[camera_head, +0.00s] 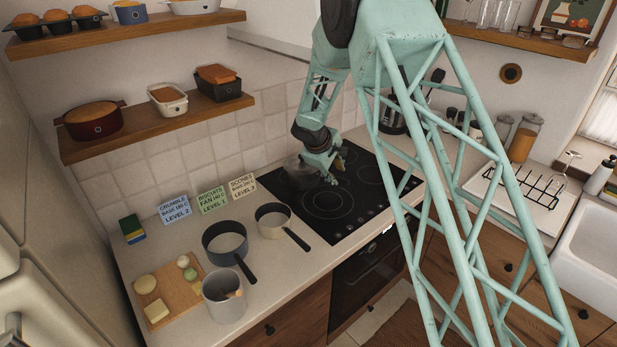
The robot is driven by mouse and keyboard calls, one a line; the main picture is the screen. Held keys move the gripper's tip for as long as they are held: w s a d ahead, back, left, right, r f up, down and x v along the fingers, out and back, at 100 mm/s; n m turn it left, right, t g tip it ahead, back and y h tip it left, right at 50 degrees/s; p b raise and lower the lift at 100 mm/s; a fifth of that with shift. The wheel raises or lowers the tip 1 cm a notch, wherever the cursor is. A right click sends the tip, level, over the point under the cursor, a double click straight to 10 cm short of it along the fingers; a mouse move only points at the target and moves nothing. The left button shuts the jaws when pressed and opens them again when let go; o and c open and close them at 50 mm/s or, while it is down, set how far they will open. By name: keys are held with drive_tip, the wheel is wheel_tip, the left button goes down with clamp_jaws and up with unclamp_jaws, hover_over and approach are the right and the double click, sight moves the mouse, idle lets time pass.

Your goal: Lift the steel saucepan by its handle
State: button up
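My gripper (333,178) is low over the black hob, at the left end of its far side. Its fingers are small and dark in this view, so I cannot tell whether they are open or shut. A greyish, shiny shape (306,166) shows just left of my gripper; it may be the steel saucepan, but the arm covers much of it and no handle is clear. On the counter left of the hob stand a pale saucepan (262,222) with a dark handle and a dark blue saucepan (212,254) with a black handle. Both are apart from my gripper.
The black hob (284,193) is mostly clear at its front. Label cards (212,200) stand along the tiled wall. A wooden board (180,291) with food and a grey pot (222,310) are at the counter's front left. Shelves (150,122) with baking dishes overhang the counter.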

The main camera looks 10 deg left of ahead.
sight(338, 178)
drive_tip(key=shift+w+d+f, duration=0.1)
drive_tip(key=shift+w+f, duration=0.05)
drive_tip(key=shift+f, duration=0.1)
idle(0.3)
drive_tip(key=shift+p+x, duration=0.35)
drive_tip(key=shift+x, duration=2.1)
drive_tip(key=shift+f, duration=0.1)
clamp_jaws()
